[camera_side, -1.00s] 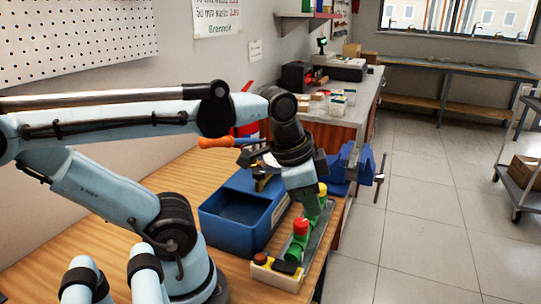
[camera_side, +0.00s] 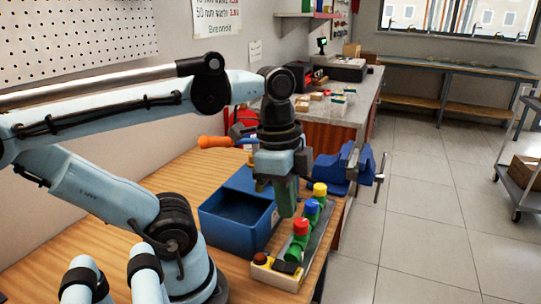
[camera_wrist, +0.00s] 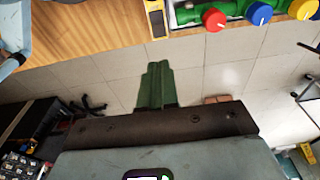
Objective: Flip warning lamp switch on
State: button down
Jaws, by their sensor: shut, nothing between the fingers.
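A small cream and yellow box (camera_side: 277,281) sits at the near end of the bench. It carries a brownish-red dome lamp (camera_side: 261,258) and a black switch (camera_side: 287,268). Part of the box (camera_wrist: 155,18) shows at the top of the wrist view, with a dark part on it. My gripper (camera_side: 287,213) points down with its green fingers shut and empty. In the side view it is above and behind the box, by the blue bin's right edge. The fingers (camera_wrist: 157,68) are also together in the wrist view, apart from the box. Which way the switch is set is too small to tell.
A green pipe with red (camera_side: 300,226), blue (camera_side: 312,206) and yellow (camera_side: 320,189) knobs lies behind the box. A blue bin (camera_side: 236,232) stands to the left. A blue vise (camera_side: 340,165) is farther back at the bench edge. Bare wood (camera_side: 165,185) lies left.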

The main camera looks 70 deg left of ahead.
aim_at(294, 267)
jog(key=shift+w+d+f, duration=0.2)
jog(key=shift+f, duration=1.9)
jog(key=shift+w+d+f, duration=0.15)
jog(key=shift+f, duration=1.9)
jog(key=shift+w+d+f, duration=0.2)
jog(key=shift+f, duration=1.9)
jog(key=shift+w+f, duration=0.1)
jog(key=shift+f, duration=0.1)
jog(key=shift+s+a+r, duration=0.3)
jog(key=shift+s+a, duration=0.2)
jog(key=shift+s, duration=0.1)
notch_tip(294, 267, up, 14)
jog(key=w+d, duration=0.1)
jog(key=shift+w+d, duration=0.15)
